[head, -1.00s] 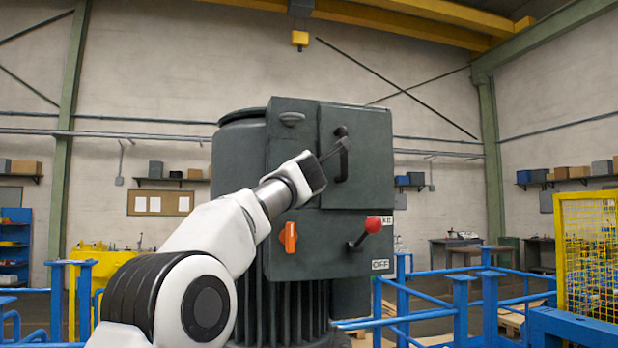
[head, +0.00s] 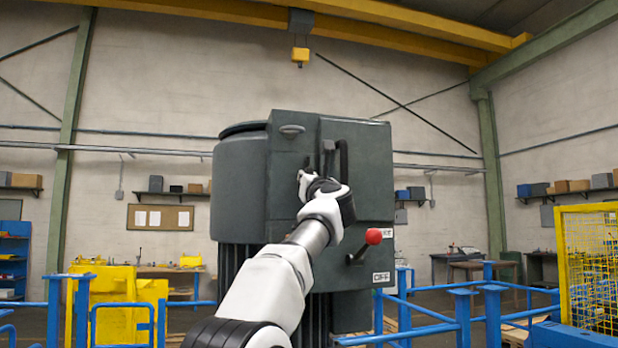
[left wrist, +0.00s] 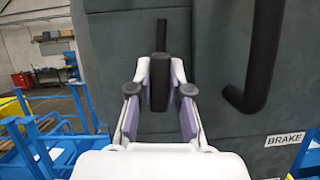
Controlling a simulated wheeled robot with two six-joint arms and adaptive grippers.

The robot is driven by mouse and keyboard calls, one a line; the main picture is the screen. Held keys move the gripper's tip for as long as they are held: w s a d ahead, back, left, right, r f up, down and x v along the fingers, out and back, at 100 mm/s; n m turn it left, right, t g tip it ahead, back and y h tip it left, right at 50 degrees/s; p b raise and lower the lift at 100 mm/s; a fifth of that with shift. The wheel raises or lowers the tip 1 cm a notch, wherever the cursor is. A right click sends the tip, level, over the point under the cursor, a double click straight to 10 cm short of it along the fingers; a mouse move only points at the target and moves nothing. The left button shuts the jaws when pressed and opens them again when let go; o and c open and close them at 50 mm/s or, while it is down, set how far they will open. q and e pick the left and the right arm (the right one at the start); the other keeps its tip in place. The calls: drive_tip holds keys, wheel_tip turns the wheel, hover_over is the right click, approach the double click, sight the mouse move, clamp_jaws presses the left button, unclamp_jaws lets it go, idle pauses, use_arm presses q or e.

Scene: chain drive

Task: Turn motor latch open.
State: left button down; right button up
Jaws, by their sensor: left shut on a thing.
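The dark grey motor (head: 365,185) stands in front of me, and its flat cover also fills much of the left wrist view (left wrist: 215,50). A short black bar, apparently the motor latch (head: 328,152), stands about upright on the cover; its upper end shows in the left wrist view (left wrist: 162,34). My left gripper (head: 312,180) is at this bar, and in the left wrist view its fingers (left wrist: 159,82) are shut on it from both sides. The gripper and arm hide the bar's lower part in the head view. My right gripper is not in view.
A fixed black handle (left wrist: 262,60) is close on the right of the bar. A red-knobbed lever (head: 372,237) sits lower right, by labels reading BRAKE (left wrist: 284,139) and OFF (head: 381,277). Blue railings (head: 462,310) and a yellow mesh guard (head: 595,260) stand around.

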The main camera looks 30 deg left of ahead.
use_arm(q)
drive_tip(key=shift+w+f+n+g, duration=0.15)
drive_tip(key=shift+n+g, duration=0.25)
drive_tip(key=shift+n, duration=0.4)
drive_tip(key=shift+y, duration=0.3)
drive_tip(key=c, duration=1.1)
unclamp_jaws()
drive_tip(key=shift+a, duration=0.1)
drive_tip(key=v, duration=0.7)
drive_tip(key=shift+d+f, duration=0.1)
drive_tip(key=shift+d, duration=0.15)
drive_tip(key=shift+a, duration=0.1)
